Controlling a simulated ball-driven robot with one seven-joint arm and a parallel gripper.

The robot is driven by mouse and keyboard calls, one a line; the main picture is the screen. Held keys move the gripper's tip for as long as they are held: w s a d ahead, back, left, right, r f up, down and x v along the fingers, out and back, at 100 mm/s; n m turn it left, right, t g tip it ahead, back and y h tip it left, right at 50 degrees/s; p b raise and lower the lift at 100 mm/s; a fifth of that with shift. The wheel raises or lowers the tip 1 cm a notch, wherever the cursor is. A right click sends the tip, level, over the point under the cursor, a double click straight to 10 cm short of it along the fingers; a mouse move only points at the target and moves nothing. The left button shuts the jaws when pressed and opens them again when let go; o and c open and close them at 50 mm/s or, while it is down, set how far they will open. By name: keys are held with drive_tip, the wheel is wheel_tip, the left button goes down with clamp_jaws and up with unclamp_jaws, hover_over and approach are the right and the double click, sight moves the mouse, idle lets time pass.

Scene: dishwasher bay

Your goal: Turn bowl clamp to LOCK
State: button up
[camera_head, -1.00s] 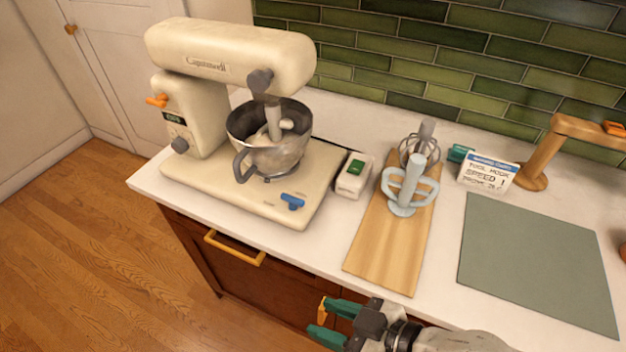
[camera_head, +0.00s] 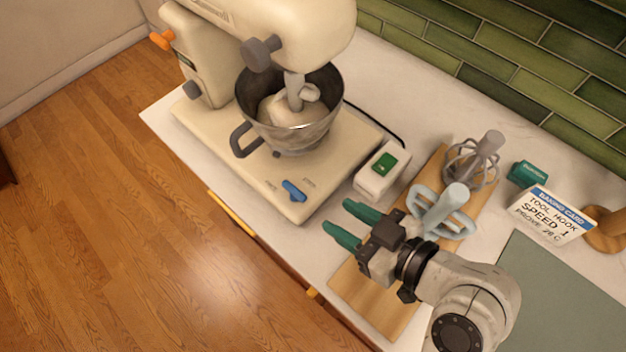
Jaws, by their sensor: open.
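The bowl clamp appears to be the blue lever (camera_head: 294,190) on the front right of the cream mixer base (camera_head: 230,165). Small markings lie beside it, too small to read. The metal bowl (camera_head: 300,137) stands on the base with pale dough (camera_head: 292,112) in it and the mixer's tool reaching down into it. My gripper (camera_head: 344,222) has green fingers, spread apart and empty. It is to the right of the blue lever and slightly lower in the picture, apart from it, with its fingers pointing left toward it.
A white box with a green switch (camera_head: 383,170) stands just beyond my fingers. A wooden board (camera_head: 352,288) with a pale blue beater (camera_head: 444,211) and a wire whisk (camera_head: 474,163) is near my wrist. A baking card (camera_head: 548,217) stands at right. The drawer handle (camera_head: 231,214) juts from the counter front.

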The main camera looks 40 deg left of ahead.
sight(299, 193)
drive_tip(key=p+x, duration=0.2)
drive_tip(key=x, duration=0.8)
drive_tip(key=shift+f, duration=0.1)
clamp_jaws()
